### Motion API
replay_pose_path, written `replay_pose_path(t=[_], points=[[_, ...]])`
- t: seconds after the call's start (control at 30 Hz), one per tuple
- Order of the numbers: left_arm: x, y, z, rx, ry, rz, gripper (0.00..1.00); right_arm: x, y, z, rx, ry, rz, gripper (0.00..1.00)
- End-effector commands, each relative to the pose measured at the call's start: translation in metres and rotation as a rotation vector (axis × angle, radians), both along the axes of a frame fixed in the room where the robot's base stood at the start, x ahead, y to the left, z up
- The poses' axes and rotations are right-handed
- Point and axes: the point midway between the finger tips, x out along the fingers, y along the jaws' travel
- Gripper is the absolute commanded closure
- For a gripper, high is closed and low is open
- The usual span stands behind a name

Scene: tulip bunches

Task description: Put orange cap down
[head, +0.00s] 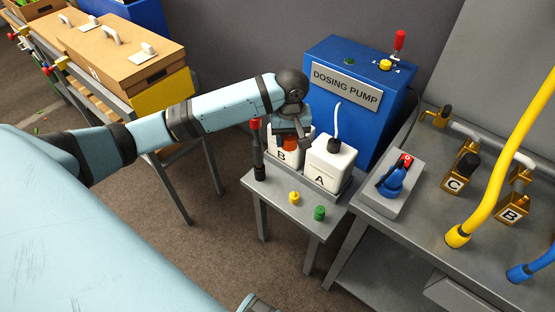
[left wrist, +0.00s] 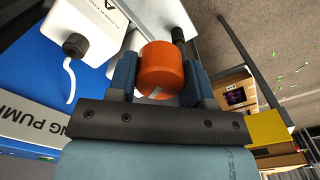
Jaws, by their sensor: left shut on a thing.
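My left gripper (head: 291,136) is shut on the orange cap (left wrist: 161,69), with one finger on each side of it in the left wrist view. The orange cap also shows in the head view (head: 290,143), below the fingers and over the white canister B (head: 278,158). I cannot tell whether the cap touches the canister. The gripper covers much of the canister's top. My right gripper is not in view.
White canister A (head: 329,166) with a hose stands right beside B in a grey tray. A red-topped black rod (head: 257,160) is close on the left. A yellow cap (head: 294,197) and green cap (head: 319,213) lie in front. The blue dosing pump (head: 352,72) stands behind.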

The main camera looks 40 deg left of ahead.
Motion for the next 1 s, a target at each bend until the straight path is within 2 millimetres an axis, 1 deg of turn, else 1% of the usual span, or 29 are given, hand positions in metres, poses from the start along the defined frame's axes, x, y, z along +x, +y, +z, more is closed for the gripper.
replay_pose_path(t=[0.03,0.07,0.1,0.17,0.2,0.27,0.3,0.4,0.5,0.53,0.6,0.7,0.77,0.9,1.0], points=[[0.005,0.007,-0.042,0.001,0.003,0.065,0.79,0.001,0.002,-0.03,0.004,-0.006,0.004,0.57],[0.009,0.011,-0.055,0.002,0.002,0.106,0.79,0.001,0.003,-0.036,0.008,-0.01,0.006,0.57],[0.013,0.016,-0.073,0.002,0.003,0.16,0.79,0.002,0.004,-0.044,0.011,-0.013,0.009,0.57],[0.019,0.024,-0.1,0.004,0.003,0.242,0.79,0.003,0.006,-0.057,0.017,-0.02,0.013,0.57],[0.023,0.029,-0.118,0.004,0.004,0.296,0.79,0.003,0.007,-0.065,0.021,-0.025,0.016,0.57],[0.028,0.037,-0.143,0.005,0.003,0.376,0.79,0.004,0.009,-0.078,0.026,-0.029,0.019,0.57],[0.031,0.042,-0.158,0.005,0.004,0.426,0.79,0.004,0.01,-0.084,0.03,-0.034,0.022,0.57],[0.038,0.054,-0.191,0.007,0.002,0.537,0.79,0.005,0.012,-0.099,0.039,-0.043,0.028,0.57],[0.043,0.063,-0.215,0.009,0.002,0.622,0.79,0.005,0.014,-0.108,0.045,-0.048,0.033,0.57],[0.044,0.065,-0.22,0.01,0.002,0.642,0.79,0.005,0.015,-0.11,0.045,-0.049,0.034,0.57],[0.046,0.069,-0.228,0.01,0.001,0.679,0.79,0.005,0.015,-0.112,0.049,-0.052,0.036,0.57],[0.048,0.072,-0.236,0.011,0.001,0.706,0.79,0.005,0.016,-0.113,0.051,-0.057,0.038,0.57],[0.048,0.073,-0.242,0.012,0.001,0.714,0.79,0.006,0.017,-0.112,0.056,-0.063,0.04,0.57],[0.048,0.073,-0.264,0.013,0.002,0.715,0.79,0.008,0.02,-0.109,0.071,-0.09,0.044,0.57],[0.048,0.073,-0.28,0.012,0.001,0.714,0.79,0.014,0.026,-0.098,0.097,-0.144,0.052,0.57]])
